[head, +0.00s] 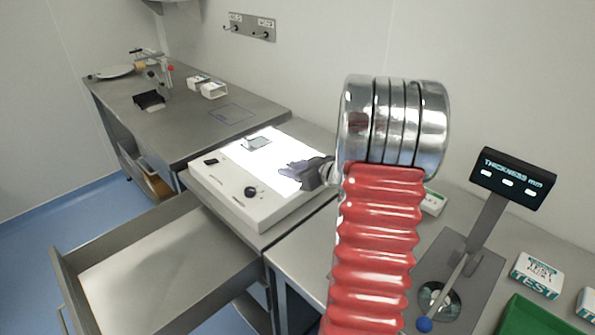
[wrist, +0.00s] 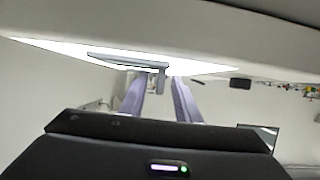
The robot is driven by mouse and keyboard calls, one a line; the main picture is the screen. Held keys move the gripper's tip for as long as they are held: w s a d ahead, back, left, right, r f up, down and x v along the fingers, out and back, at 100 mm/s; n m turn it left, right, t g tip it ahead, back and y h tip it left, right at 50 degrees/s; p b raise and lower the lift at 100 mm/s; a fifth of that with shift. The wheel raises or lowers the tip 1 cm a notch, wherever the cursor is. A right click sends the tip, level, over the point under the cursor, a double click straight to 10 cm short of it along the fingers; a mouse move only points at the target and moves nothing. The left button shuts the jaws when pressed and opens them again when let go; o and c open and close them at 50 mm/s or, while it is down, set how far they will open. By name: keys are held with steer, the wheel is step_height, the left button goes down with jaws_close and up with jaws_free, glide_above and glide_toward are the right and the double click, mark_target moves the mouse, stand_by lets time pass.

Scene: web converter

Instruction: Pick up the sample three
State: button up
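A small flat grey piece (head: 257,143) lies on the lit panel of the light box, near its far edge. No label on it is readable, so I cannot tell whether it is sample three. In the wrist view a grey plate with a short tab (wrist: 125,59) shows against the bright panel, just beyond my fingers. My gripper (head: 287,171) is low over the right part of the lit panel, apart from the grey piece. In the wrist view my gripper (wrist: 160,84) has its two purple fingers spread with a gap between them. Nothing is clearly held.
The light box (head: 238,204) has a black knob on its front. An open drawer (head: 165,270) juts out below it. At right stand a thickness gauge (head: 513,178), a green tray (head: 530,318) and white test boxes (head: 537,275). The left bench (head: 190,122) has free room.

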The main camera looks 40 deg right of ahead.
steer(key=shift+c, duration=0.5)
jaws_close()
step_height(320, 180, up, 10)
steer(key=shift+r, duration=0.1)
stand_by(0.5)
stand_by(0.4)
